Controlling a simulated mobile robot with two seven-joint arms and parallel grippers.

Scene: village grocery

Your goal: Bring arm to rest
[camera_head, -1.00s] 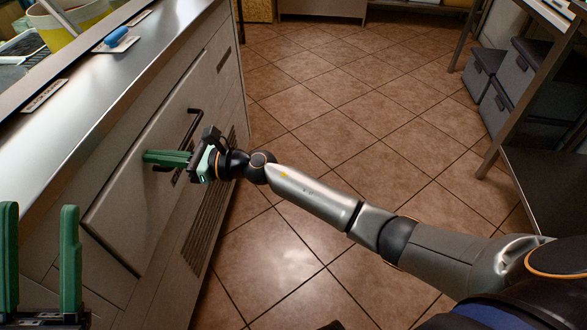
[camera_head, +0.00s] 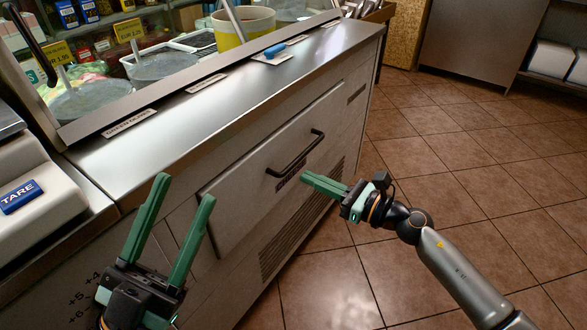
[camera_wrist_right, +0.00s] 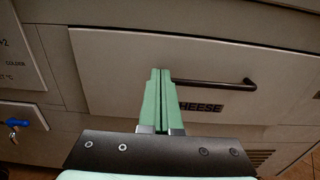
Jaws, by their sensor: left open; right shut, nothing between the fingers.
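My right gripper (camera_head: 306,178) is shut and empty in the head view, in front of the steel counter. Its green fingers point at the drawer front (camera_head: 262,180), below the black bar handle (camera_head: 296,154). In the right wrist view the closed fingers (camera_wrist_right: 158,72) overlap the left end of the handle (camera_wrist_right: 222,84) in the picture. I cannot tell whether they touch it. The drawer carries a label reading CHEESE (camera_wrist_right: 204,107) and looks closed. My left gripper (camera_head: 187,187) is open and empty, fingers up, in front of the counter's near end.
The steel countertop (camera_head: 200,125) holds a blue object (camera_head: 275,50) on a small card. A white scale (camera_head: 40,195) marked TARE stands at the left. A glass-fronted display with tubs (camera_head: 165,65) lies behind. The tiled floor (camera_head: 440,150) at right is open.

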